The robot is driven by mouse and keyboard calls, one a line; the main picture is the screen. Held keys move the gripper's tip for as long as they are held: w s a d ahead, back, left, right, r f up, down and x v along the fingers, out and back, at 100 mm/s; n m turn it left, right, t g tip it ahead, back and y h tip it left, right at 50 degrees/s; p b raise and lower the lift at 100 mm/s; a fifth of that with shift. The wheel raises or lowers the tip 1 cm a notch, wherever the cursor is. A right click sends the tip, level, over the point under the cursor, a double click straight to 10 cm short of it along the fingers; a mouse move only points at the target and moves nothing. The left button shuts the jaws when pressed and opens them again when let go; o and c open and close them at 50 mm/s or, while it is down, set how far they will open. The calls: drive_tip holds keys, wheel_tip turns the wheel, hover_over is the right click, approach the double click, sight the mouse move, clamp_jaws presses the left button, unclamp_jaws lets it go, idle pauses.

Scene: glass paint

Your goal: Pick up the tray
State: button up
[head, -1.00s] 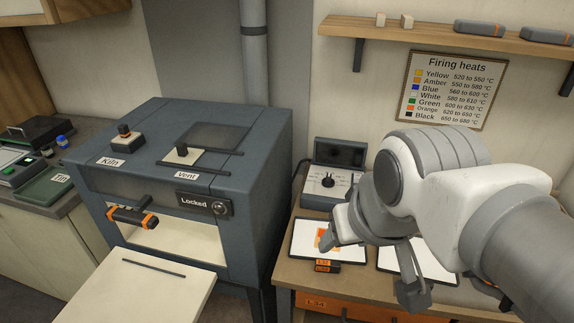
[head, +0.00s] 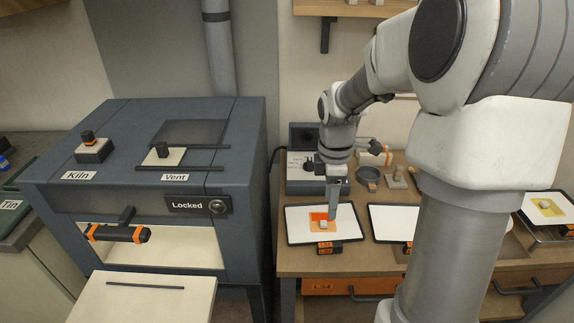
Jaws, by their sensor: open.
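A white tray (head: 298,228) with a dark rim lies on the workbench in the head view. An orange square (head: 318,217) with a small pale block (head: 324,225) is at its middle, and an orange and black handle (head: 325,247) is at its front edge. My gripper (head: 333,212) points down over this tray, close to the orange square and the block. It is open. Only part of the jaws shows, and I cannot tell whether they touch anything.
A second white tray (head: 385,218) lies to the right, partly behind my arm. A third (head: 530,207) with a yellow square is at far right. The blue-grey kiln (head: 150,185) stands left, its front open and marked Locked. A control box (head: 302,180) and small items are behind.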

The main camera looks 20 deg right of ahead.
wheel_tip(320, 180, down, 2)
drive_tip(key=w+d+n, duration=0.1)
drive_tip(key=d, duration=0.1)
hover_over(330, 244)
drive_tip(key=f, duration=1)
drive_tip(key=shift+s+a, duration=0.25)
drive_tip(key=shift+s, duration=0.05)
drive_tip(key=shift+w+d+f+p, duration=0.15)
drive_tip(key=shift+f+p, duration=0.05)
drive_tip(key=shift+f, duration=1.4)
drive_tip(key=shift+w+d+f+p, duration=0.1)
drive_tip(key=shift+f+p, duration=0.05)
drive_tip(key=shift+f, duration=1.45)
clamp_jaws()
drive_tip(key=shift+r, duration=0.1)
